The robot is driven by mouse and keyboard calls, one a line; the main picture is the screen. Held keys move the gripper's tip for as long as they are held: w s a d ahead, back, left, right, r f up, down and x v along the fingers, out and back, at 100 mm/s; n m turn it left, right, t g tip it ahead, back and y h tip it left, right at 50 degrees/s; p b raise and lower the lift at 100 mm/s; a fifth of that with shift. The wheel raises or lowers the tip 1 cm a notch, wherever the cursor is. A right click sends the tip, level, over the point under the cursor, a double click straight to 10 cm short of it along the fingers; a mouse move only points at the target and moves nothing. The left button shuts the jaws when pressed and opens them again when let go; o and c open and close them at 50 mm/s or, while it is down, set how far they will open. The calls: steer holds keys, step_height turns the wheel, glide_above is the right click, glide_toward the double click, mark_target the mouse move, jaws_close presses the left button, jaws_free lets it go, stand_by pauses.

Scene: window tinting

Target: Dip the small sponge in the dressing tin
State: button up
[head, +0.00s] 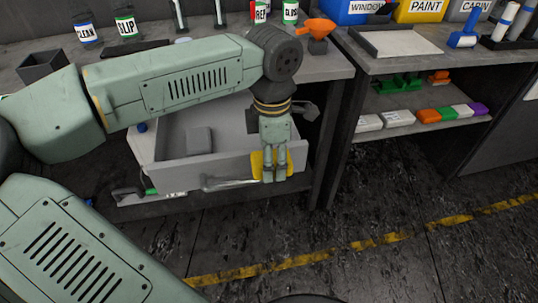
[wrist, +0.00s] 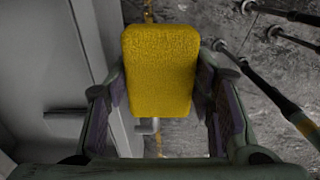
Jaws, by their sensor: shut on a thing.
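My gripper (head: 267,177) is shut on a small yellow sponge (wrist: 160,70), which fills the space between the fingers in the wrist view. In the head view, parts of the sponge (head: 256,163) show beside the fingers, in front of the open drawer's face. Labelled tins stand on the bench at the back: one at the far left (head: 86,33), one beside it (head: 126,27), one with a red label (head: 260,11) and one with a green label (head: 290,12). I cannot make out which is the dressing tin.
A grey drawer (head: 170,172) stands open below the bench, with a grey block (head: 198,140) inside. A shelf unit (head: 436,66) stands to the right. The floor in front is clear.

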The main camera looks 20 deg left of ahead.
steer(key=w+d+f+m, duration=0.3)
steer(key=d+f+m, duration=0.4)
steer(key=f, duration=0.3)
steer(key=w+d+f+m, duration=0.4)
steer(key=d+f+m, duration=0.4)
steer(key=f, duration=0.3)
steer(key=w+d+f+m, duration=0.3)
steer(key=d+f+m, duration=0.5)
steer(key=f, duration=0.3)
steer(key=shift+w+f+m, duration=0.25)
steer(key=shift+m, duration=0.45)
